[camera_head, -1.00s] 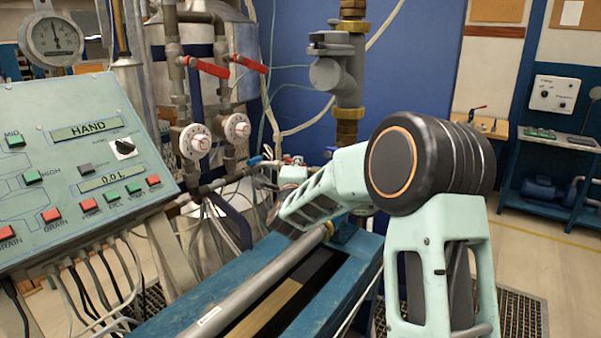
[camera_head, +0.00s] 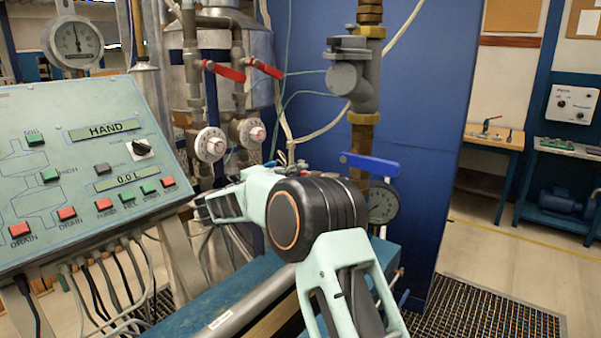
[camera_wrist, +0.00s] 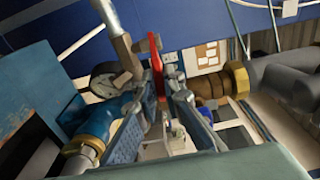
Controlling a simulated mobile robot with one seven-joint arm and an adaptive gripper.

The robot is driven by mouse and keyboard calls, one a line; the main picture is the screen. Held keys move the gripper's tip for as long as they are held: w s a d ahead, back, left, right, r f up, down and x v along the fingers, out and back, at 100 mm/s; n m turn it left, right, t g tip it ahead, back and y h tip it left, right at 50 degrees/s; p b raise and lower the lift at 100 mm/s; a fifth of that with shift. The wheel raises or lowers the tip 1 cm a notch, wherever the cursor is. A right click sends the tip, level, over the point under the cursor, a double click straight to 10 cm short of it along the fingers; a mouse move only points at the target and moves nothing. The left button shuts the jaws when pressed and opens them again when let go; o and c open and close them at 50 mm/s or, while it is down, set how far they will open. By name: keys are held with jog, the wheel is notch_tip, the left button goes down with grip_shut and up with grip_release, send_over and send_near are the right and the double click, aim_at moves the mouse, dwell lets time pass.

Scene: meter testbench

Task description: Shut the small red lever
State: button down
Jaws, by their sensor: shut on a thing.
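The small red lever (camera_wrist: 155,52) stands out as an upright red strip near the middle of the wrist view. My gripper (camera_wrist: 164,93) is shut on its lower part, with one finger on each side. The fingers cover the lower end of the lever, and its pivot cannot be made out. In the head view my arm blocks the sight of the gripper, and I cannot make out the small lever there.
Two larger red valve levers (camera_head: 223,71) (camera_head: 264,68) sit on the pipes above white dials. A blue-handled valve (camera_head: 370,164) and gauge (camera_head: 382,204) stand right of my arm. The control panel (camera_head: 85,180) is at left; a brass fitting (camera_wrist: 236,80) is close by.

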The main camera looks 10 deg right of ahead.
jog(key=shift+w+a+m+g+h, duration=0.1)
jog(key=shift+a+m+g+h, duration=0.1)
jog(key=shift+m+g+h, duration=0.25)
dwell(0.3)
jog(key=c, duration=2)
grip_release()
jog(key=shift+c, duration=0.2)
jog(key=v, duration=0.7)
jog(key=shift+a, duration=0.2)
